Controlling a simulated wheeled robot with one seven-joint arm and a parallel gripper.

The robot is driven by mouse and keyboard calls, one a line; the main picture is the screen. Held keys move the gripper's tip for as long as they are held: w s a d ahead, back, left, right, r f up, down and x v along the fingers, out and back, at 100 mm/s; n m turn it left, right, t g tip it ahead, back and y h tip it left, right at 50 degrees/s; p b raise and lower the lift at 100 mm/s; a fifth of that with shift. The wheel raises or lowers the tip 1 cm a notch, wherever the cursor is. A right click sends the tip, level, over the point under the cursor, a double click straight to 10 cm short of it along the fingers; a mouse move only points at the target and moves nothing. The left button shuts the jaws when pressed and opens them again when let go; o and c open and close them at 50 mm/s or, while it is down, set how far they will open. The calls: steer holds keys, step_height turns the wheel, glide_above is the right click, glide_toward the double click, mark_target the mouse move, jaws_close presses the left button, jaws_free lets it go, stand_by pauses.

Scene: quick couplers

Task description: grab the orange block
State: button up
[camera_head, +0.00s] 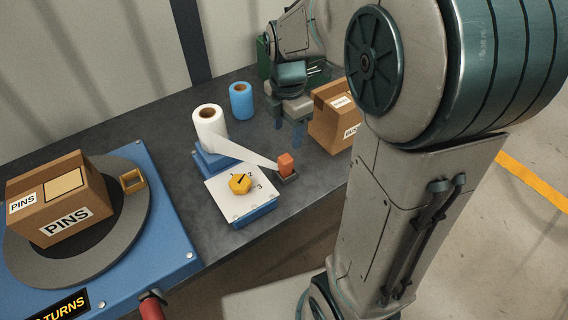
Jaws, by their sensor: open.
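The orange block (285,163) is small and stands upright on a small dark base (287,177) near the bench's front edge. A white strip from the paper roll (209,126) reaches toward it. My gripper (288,128) is behind and above the block in the picture, with its two bluish fingers pointing down. It is open, and I see nothing between the fingers. The gripper is apart from the block.
A white panel with a yellow dial (240,184) sits left of the block. A cardboard box (331,128) stands close to the gripper's right. A blue roll (241,101) stands behind. A blue turntable unit (172,225) carries a PINS box (88,198) at left.

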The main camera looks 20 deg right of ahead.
mark_target(286, 158)
step_height(286, 158, down, 7)
steer(key=shift+f, duration=0.1)
steer(key=shift+w+f, duration=0.15)
steer(key=shift+f, duration=1.25)
steer(key=shift+w+f, duration=0.15)
steer(key=shift+f, duration=1.25)
steer(key=c, duration=1.1)
